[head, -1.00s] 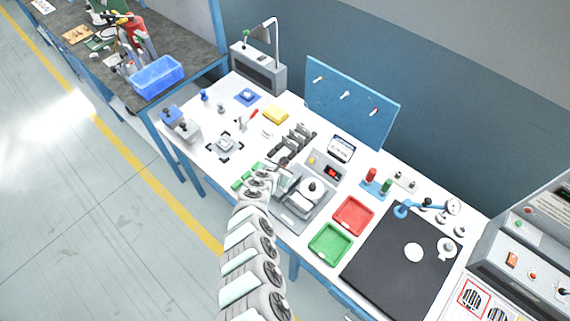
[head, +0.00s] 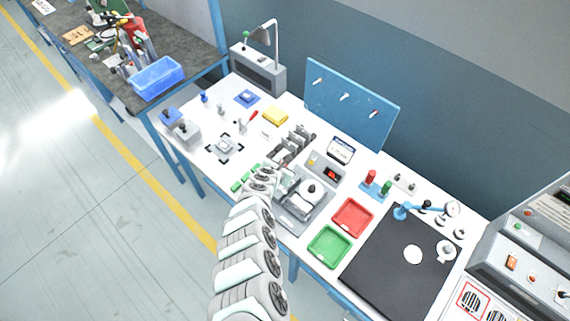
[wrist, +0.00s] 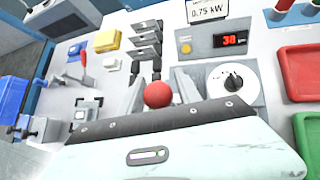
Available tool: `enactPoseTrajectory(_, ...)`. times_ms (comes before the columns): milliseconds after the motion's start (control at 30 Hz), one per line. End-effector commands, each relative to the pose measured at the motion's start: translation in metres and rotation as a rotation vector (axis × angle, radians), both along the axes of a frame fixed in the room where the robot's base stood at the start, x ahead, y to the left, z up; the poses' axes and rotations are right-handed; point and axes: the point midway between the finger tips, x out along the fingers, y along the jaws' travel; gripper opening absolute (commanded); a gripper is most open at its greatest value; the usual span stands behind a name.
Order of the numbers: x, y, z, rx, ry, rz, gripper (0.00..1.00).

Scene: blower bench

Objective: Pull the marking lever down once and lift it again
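A red ball knob (wrist: 158,94) on a short dark stem shows in the wrist view; I take it to be the marking lever's end. It sits between the two pale fingers of my gripper (wrist: 160,92), which stand apart on either side of it. I cannot tell whether they touch it. In the head view my gripper (head: 278,174) is over the front of the bench, left of the grey machine with the round dial (head: 311,188). There the knob is hidden by my arm.
A grey box with a red display (head: 327,171) stands behind the dial. Dark-and-grey slotted holders (head: 292,145) stand just beyond my gripper. Green blocks (head: 242,180) lie to its left. A red tray (head: 352,217) and green tray (head: 329,246) are to the right.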

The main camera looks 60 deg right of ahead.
Motion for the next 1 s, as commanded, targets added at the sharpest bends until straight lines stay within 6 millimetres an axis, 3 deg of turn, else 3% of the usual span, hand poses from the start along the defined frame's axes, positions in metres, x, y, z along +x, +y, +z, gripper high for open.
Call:
enactPoseTrajectory(100,0.0,0.0,0.001,0.0,-0.001,0.0,0.51)
enactPoseTrajectory(467,0.0,0.002,0.003,-0.001,0.0,0.001,0.51)
enactPoseTrajectory(1000,-0.005,0.04,0.037,-0.002,-0.002,0.003,0.51)
